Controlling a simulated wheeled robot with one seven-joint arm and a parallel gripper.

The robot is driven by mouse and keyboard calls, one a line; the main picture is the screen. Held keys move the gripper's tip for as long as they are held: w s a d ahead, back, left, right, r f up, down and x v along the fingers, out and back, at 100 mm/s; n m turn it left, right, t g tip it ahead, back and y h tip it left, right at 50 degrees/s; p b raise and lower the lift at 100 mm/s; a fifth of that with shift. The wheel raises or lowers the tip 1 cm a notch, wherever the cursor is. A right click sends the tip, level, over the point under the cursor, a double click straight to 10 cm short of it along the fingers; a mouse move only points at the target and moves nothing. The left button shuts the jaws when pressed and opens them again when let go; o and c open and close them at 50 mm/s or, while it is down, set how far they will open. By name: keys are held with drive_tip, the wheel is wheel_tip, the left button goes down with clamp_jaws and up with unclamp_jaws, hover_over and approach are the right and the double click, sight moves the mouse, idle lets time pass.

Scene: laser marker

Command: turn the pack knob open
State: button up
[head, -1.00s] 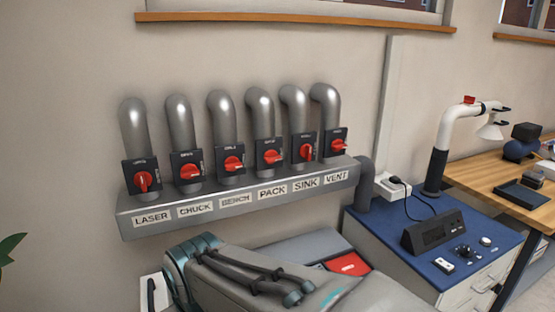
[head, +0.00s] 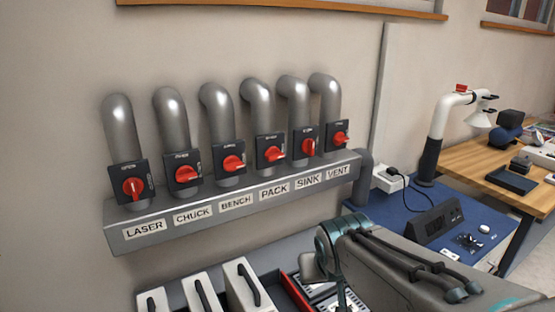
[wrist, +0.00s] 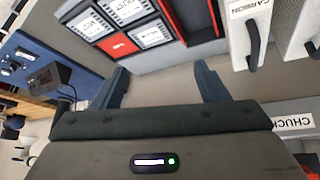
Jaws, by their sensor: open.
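The pack knob (head: 272,153) is a red handle on a black square plate, fixed to a grey bent pipe above the label PACK. Its handle lies roughly horizontal. It stands between the BENCH knob (head: 233,163), also horizontal, and the SINK knob (head: 308,146), which is upright. My gripper (wrist: 162,82) shows in the wrist view with its two fingers apart and nothing between them. The pack knob does not show in the wrist view. In the head view my arm is in front, below and right of the knobs, and the fingers are not clearly seen.
The LASER knob (head: 133,187) is upright; the CHUCK (head: 186,174) and VENT (head: 341,139) knobs are horizontal. The grey labelled ledge (head: 165,228) juts out under them. A blue-topped cabinet (head: 398,218) is at right.

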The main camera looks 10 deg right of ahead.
drive_tip(key=w+d+r+t+h+b, duration=0.1)
drive_tip(key=w+d+r+t, duration=0.25)
drive_tip(key=w, duration=0.35)
drive_tip(key=n+t+y+b, duration=0.4)
drive_tip(key=n+t+y, duration=0.1)
drive_tip(key=t+y, duration=0.3)
approach(277, 156)
drive_tip(key=x, duration=0.9)
drive_tip(key=shift+w+a+p, duration=0.1)
drive_tip(key=shift+w+p, duration=0.1)
drive_tip(key=shift+p, duration=0.15)
drive_tip(key=c, duration=1)
